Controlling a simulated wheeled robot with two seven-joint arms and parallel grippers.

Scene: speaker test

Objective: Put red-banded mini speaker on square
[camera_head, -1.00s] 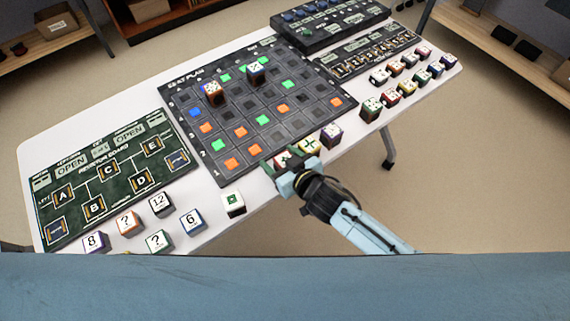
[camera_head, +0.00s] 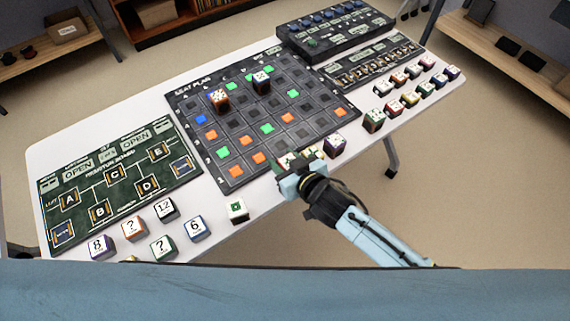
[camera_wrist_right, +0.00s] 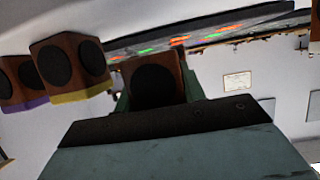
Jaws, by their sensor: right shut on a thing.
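My right gripper (camera_head: 290,174) is shut on a small brown mini speaker at the front edge of the table. The right wrist view shows the round dark driver of this held speaker (camera_wrist_right: 153,84) between the fingers; its band is hidden there, so I cannot tell its colour. A yellow-banded speaker (camera_wrist_right: 70,66) and a purple-banded speaker (camera_wrist_right: 20,82) stand to its left in that view. The grey seat plan board (camera_head: 237,171), a grid with orange, green and blue squares, lies behind the gripper. My left gripper is not in view.
Two speakers (camera_head: 219,100) (camera_head: 261,83) stand on the board's far part. A purple-banded speaker (camera_head: 335,144) stands right of the gripper, and a green-topped block (camera_head: 237,211) left of it. Several blocks stand at the table's right. A resistor board (camera_head: 125,180) lies left.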

